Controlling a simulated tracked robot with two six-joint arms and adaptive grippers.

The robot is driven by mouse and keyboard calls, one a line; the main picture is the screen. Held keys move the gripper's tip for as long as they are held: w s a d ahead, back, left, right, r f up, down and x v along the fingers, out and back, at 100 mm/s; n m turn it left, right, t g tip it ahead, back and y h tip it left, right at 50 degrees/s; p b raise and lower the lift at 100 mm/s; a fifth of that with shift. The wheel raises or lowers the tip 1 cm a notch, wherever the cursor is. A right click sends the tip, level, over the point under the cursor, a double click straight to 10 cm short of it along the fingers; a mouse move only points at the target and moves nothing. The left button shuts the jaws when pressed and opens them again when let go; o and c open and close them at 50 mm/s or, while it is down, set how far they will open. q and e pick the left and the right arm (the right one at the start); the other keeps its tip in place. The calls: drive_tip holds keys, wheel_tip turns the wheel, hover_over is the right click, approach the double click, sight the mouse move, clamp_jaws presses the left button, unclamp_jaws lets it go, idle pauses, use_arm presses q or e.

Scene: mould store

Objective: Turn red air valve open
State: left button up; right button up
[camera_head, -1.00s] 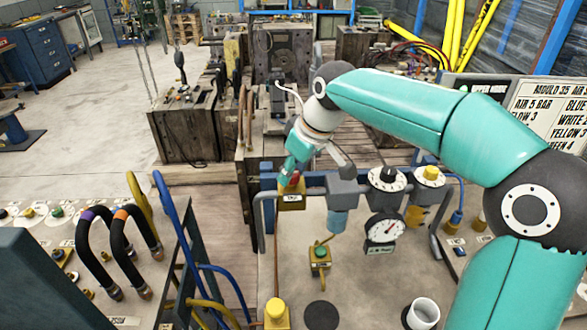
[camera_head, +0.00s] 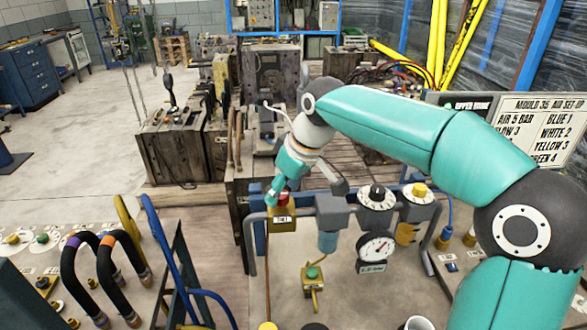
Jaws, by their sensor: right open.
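The red air valve (camera_head: 283,198) is a small red part on top of a yellow block (camera_head: 282,222) at the left end of the grey pipe assembly. It is partly hidden by my right gripper (camera_head: 273,196), which comes down over it from above. The gripper is open, with its fingertips at or beside the red part. I cannot tell whether they touch it. The valve's exact turn position is hard to see. My left gripper is not in view.
A pressure gauge (camera_head: 376,248), a white dial (camera_head: 376,197) and a yellow knob (camera_head: 418,190) stand right of the valve. At lower left are hoses (camera_head: 107,262) and a blue rack (camera_head: 172,250).

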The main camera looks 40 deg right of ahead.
drive_tip(key=v, duration=1)
drive_tip(key=shift+s+r, duration=0.25)
drive_tip(key=shift+d, duration=0.1)
